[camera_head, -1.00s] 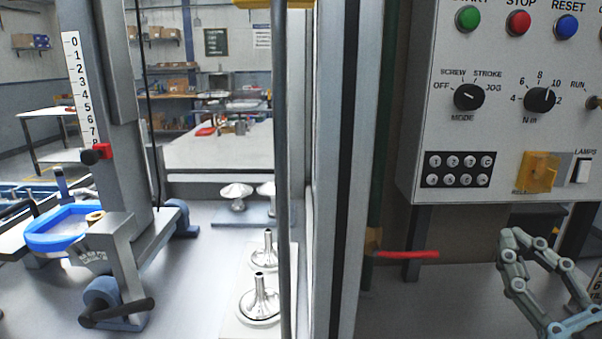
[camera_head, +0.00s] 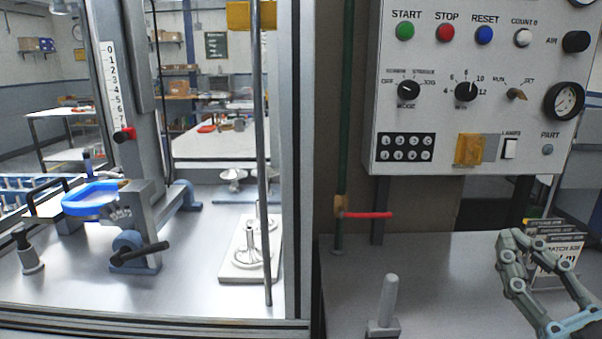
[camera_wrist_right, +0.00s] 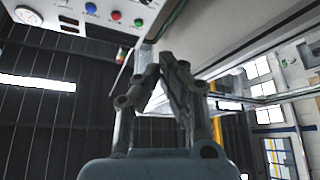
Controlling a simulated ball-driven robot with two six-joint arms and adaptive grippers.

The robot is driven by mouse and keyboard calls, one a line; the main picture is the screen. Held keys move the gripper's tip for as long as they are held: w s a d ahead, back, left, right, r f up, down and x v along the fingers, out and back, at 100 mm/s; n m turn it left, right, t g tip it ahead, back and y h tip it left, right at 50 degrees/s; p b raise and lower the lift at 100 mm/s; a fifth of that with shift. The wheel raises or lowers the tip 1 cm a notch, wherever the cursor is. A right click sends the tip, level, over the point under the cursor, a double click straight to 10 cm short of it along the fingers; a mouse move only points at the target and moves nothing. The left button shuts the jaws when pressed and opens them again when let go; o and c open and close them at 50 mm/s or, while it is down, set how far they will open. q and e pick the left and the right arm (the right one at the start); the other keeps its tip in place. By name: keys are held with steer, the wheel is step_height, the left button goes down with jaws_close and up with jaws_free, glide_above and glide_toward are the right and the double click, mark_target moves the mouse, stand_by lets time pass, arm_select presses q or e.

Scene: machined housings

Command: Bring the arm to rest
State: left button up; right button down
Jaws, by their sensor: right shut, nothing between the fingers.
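My right gripper (camera_head: 512,246) shows at the lower right of the head view, in front of a stack of cards. In the right wrist view my right gripper (camera_wrist_right: 160,72) has its fingers drawn together at the tips, with nothing held between them. Its fingertips point towards the control panel side. My left gripper is in neither view.
A control panel (camera_head: 450,110) with buttons and knobs hangs above the bench. Below are a red lever (camera_head: 368,215), a grey upright handle (camera_head: 388,300) and cards (camera_head: 556,262).

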step_height(320, 180, down, 11)
steer(key=s+d+m+g+h, duration=0.1)
steer(key=d+m+g+h, duration=0.2)
steer(key=m+g+h, duration=0.45)
steer(key=s+f+g, duration=0.3)
steer(key=s+g, duration=0.3)
steer(key=s, duration=0.2)
steer(key=s+f+g, duration=0.2)
steer(key=s+g, duration=0.3)
steer(key=s, duration=0.3)
step_height(320, 180, down, 34)
steer(key=s+d+m+g+b, duration=0.1)
steer(key=s+d+g+b, duration=0.15)
steer(key=b, duration=0.35)
arm_select(q)
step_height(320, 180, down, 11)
steer(key=b, duration=0.5)
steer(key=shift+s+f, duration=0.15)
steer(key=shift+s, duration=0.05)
arm_select(e)
steer(key=s+f, duration=1.8)
steer(key=f, duration=0.2)
steer(key=shift+d+g+y, duration=0.3)
steer(key=shift+y, duration=0.05)
